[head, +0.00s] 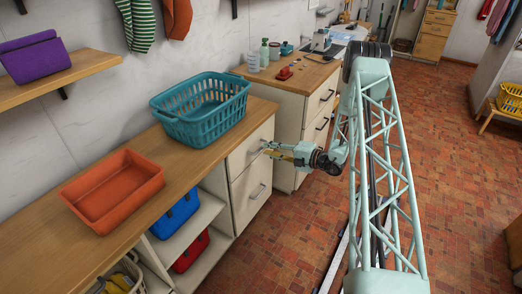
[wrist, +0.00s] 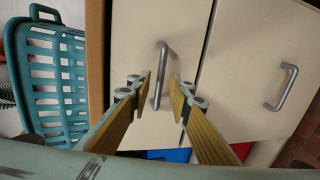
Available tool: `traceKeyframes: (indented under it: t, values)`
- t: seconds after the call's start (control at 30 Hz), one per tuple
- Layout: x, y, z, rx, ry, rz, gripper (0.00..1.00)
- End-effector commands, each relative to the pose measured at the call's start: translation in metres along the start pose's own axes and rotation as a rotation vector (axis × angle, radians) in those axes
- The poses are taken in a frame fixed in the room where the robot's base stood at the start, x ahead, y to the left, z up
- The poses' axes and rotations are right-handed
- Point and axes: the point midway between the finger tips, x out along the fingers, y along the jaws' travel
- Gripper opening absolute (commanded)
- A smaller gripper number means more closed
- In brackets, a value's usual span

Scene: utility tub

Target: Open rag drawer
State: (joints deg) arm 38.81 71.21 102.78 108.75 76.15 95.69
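A pale cabinet has an upper drawer (head: 240,160) and a lower drawer (head: 249,203), both shut. No label shows which holds rags. My gripper (head: 267,150) is at the upper drawer's front. In the wrist view the picture is turned, with the upper drawer (wrist: 135,28) left and the lower drawer (wrist: 245,60) right. My gripper (wrist: 160,84) is open there. Its two fingertips lie on either side of the upper drawer's grey bar handle (wrist: 164,60). Whether they touch it or how deep they reach cannot be told. The lower drawer's handle (wrist: 283,88) is free.
A teal basket (head: 205,125) and an orange tub (head: 115,190) stand on the wooden worktop (head: 60,240). Blue (head: 176,214) and red (head: 190,248) bins sit on open shelves beside the drawers. A second drawer cabinet (head: 290,115) stands beyond. The brick floor before the drawers is clear.

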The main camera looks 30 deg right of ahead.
Motion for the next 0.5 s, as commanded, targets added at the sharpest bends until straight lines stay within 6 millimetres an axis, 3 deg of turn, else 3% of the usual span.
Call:
traceKeyframes:
  t: [0.2,0.5]
  values:
    - [0.026,-0.002,-0.001,-0.001,0.002,-0.001,0.19]
    - [0.044,-0.001,-0.001,0.0,0.001,-0.001,0.19]
